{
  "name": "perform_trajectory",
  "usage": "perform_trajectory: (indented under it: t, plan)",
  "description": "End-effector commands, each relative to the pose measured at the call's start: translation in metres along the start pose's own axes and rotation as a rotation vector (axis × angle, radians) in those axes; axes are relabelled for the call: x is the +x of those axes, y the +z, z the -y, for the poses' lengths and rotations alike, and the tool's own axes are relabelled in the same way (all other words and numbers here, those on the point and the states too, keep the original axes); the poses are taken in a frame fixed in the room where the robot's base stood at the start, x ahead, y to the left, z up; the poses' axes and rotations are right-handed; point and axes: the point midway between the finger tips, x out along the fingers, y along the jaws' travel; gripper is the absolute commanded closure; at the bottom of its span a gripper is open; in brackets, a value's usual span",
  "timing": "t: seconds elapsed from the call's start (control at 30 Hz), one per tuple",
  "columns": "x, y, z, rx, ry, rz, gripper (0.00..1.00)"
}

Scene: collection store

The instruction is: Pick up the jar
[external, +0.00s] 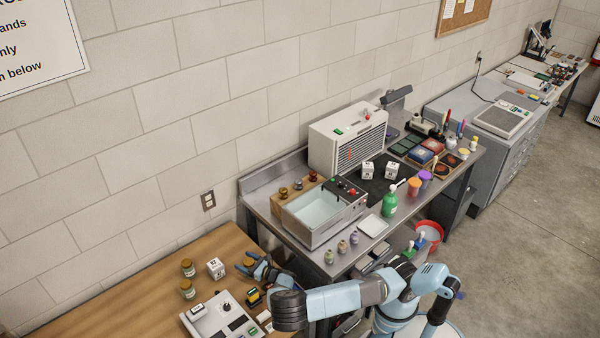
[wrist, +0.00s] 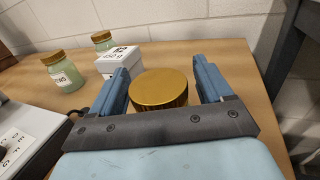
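A jar with a gold lid (wrist: 158,90) stands on the wooden table, between the fingers of my gripper (wrist: 163,75). The lid is seen from above and hides most of its body. Two similar jars with gold lids and pale green contents stand apart: one nearer (wrist: 66,74) and one farther (wrist: 103,40) in the wrist view.
A white labelled cube (wrist: 122,60) stands just left of my gripper, also in the external view (external: 216,268). A white device with a dial (external: 222,318) lies at the table's front. A metal bench (external: 262,208) with a water bath (external: 322,212) stands to the right. Bare wood (external: 130,305) lies left.

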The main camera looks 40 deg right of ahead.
Motion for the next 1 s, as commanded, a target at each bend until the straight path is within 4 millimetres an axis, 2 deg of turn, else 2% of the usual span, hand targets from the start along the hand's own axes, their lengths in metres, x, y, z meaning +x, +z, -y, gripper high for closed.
perform_trajectory:
  t: [0.07,0.57,0.83,1.0]
  plan:
    - [0.0,0.0,0.0,0.0,0.0,0.0,0.29]
    - [0.0,0.0,0.0,0.0,-0.001,0.0,0.77]
    - [0.0,0.002,0.0,0.0,-0.001,0.001,0.78]
    - [0.0,0.02,0.0,0.002,-0.002,0.002,0.78]
